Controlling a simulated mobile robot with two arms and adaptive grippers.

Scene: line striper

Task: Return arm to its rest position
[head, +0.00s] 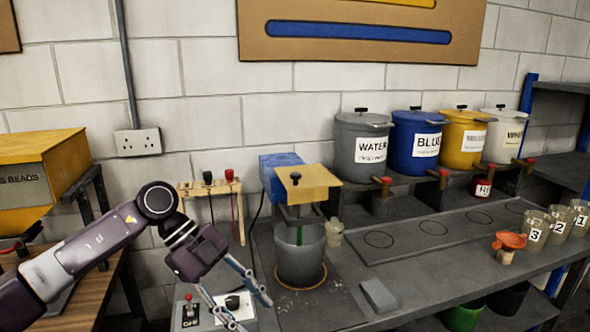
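My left arm comes in from the left. Its purple-grey gripper (254,314) is above the small control box (261,316) at the front of the bench. Its two fingers are spread apart, and I see nothing between them. The fingers hide part of the box, which carries a red-tipped switch (190,311) and a black knob (232,302). I cannot tell whether a finger touches the box. My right gripper is not in view.
A grey bucket (300,262) stands under the yellow-topped mixer (307,182). Labelled drums, including the blue drum (416,142), line the back shelf. A wooden rack (209,187) stands behind the gripper. Numbered cups and an orange funnel (509,241) are at right. The middle bench is mostly clear.

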